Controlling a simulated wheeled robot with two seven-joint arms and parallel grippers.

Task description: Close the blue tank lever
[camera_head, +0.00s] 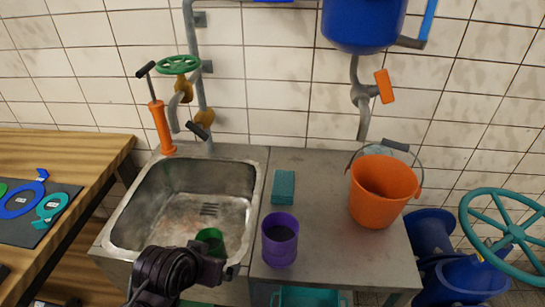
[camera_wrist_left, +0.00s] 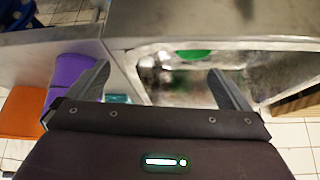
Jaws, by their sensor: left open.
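The blue tank (camera_head: 363,22) hangs on the tiled wall at the top of the head view, its top cut off. Below it a grey pipe carries a valve with an orange lever handle (camera_head: 384,86), standing to the right of the pipe. My left gripper (camera_head: 220,262) is low in the head view, over the front of the sink and far from the lever. In the left wrist view its two fingers (camera_wrist_left: 160,85) are spread apart with nothing between them. The lever is not in the left wrist view. My right gripper is not in view.
An orange bucket (camera_head: 382,192) stands under the tank's pipe. A purple cup (camera_head: 280,240) and a teal sponge (camera_head: 283,187) are on the counter. A green cup (camera_head: 210,239) is in the metal sink (camera_head: 255,197). A teal wheel (camera_head: 510,232) is at right.

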